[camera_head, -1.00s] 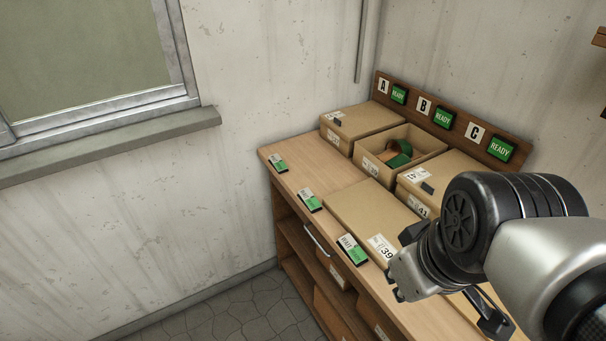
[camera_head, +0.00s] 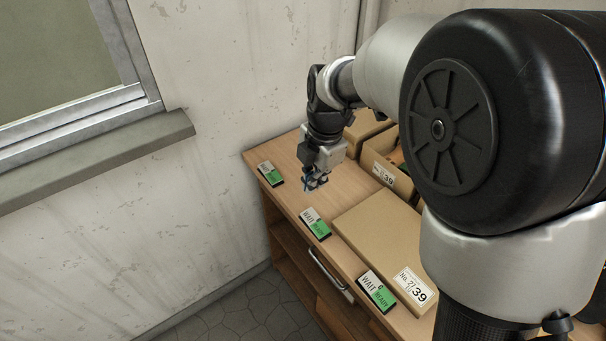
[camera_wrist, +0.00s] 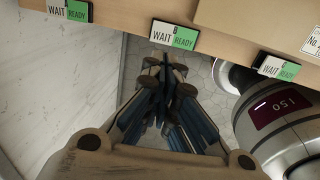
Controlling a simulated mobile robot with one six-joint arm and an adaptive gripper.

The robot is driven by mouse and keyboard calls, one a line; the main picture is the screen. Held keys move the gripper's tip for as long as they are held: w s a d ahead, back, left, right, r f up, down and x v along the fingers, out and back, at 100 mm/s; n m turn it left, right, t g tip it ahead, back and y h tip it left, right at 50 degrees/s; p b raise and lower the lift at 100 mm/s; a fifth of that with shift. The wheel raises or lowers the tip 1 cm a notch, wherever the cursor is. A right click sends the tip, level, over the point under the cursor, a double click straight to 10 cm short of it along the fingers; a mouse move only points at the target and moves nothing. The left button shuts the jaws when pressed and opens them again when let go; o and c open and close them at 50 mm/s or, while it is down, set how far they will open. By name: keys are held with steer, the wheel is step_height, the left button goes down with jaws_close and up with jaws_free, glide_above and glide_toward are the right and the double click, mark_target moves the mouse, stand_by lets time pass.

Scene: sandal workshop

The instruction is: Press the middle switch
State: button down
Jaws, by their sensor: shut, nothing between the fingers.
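The middle switch (camera_head: 315,223) is a flat white-and-green plate marked WAIT and READY, near the front edge of the wooden cabinet top (camera_head: 290,195). It also shows in the wrist view (camera_wrist: 175,34). Similar switches lie to its left (camera_head: 270,173) and right (camera_head: 390,290). My gripper (camera_head: 314,183) is shut and empty. In the head view it appears just behind the middle switch, apart from it. In the wrist view its fingertips (camera_wrist: 165,65) appear just below the middle switch. I cannot tell the height gap.
A closed cardboard box (camera_head: 385,250) marked 39 lies right of the middle switch. Other boxes (camera_head: 385,172) stand behind, partly hidden by my arm. A window sill (camera_head: 90,155) juts from the wall at left. The A, B and C display board is hidden now.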

mark_target(307, 218)
steer(key=shift+s, duration=0.15)
steer(key=f+b, duration=0.1)
steer(key=f, duration=0.3)
steer(key=w+f+b, duration=0.1)
steer(key=f+b, duration=0.1)
steer(key=f, duration=0.3)
steer(key=w+a+f+b, duration=0.1)
steer(key=f+b, duration=0.1)
steer(key=f, duration=0.3)
steer(key=shift+a, duration=0.1)
steer(key=shift+r+p, duration=0.1)
steer(key=shift+p, duration=0.35)
steer(key=shift+w+a+f+g+h+p, duration=0.25)
steer(key=shift+g+p, duration=0.25)
steer(key=shift+p, duration=0.75)
steer(key=shift+d+f+b, duration=0.1)
steer(key=shift+f+b, duration=0.1)
steer(key=shift+b, duration=0.15)
steer(key=shift+s, duration=0.1)
steer(key=shift+s+d, duration=0.1)
steer(key=shift+d, duration=0.05)
